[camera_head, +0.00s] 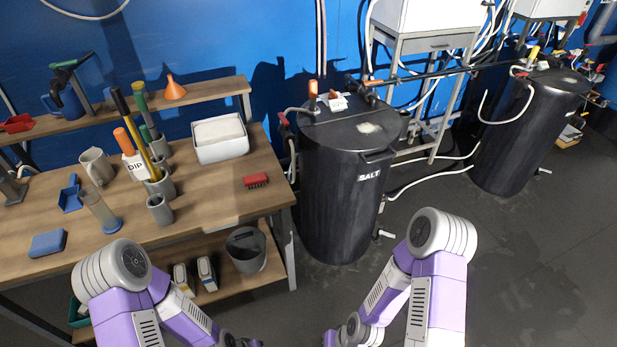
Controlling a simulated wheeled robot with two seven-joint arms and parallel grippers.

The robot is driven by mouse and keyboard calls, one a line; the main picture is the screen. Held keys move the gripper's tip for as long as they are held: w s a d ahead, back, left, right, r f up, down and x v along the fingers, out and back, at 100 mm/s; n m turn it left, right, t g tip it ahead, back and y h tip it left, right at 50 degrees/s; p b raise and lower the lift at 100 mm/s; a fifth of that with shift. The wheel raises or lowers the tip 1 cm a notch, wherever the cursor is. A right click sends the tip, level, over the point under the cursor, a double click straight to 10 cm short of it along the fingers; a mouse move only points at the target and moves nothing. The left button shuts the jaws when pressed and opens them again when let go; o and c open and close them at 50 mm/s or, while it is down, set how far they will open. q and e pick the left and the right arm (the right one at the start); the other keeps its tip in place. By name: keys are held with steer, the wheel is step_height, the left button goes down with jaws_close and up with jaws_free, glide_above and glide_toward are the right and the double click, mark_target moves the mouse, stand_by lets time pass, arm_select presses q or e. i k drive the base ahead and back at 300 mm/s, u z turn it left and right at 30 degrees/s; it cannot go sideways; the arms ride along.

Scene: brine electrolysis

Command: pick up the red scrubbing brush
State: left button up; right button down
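The red scrubbing brush (256,180) lies on the wooden workbench (226,187), near its right end. It is a small red block with a darker underside, and nothing covers it. My two arms come in at the bottom of the head view, the left one below the bench and the right one below the black tank. Both arms point down and inward, well apart from the brush. My grippers are not clearly visible at the bottom edge, so their state does not show.
A white bin (221,150) stands behind the brush. Grey cups, including one small cup (160,209), and tall tools stand to its left. A black tank marked SALT (340,190) stands right of the bench. A grey bucket (246,262) sits on the lower shelf.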

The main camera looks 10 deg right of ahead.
mark_target(256, 179)
steer(key=z, duration=0.1)
steer(key=i, duration=1)
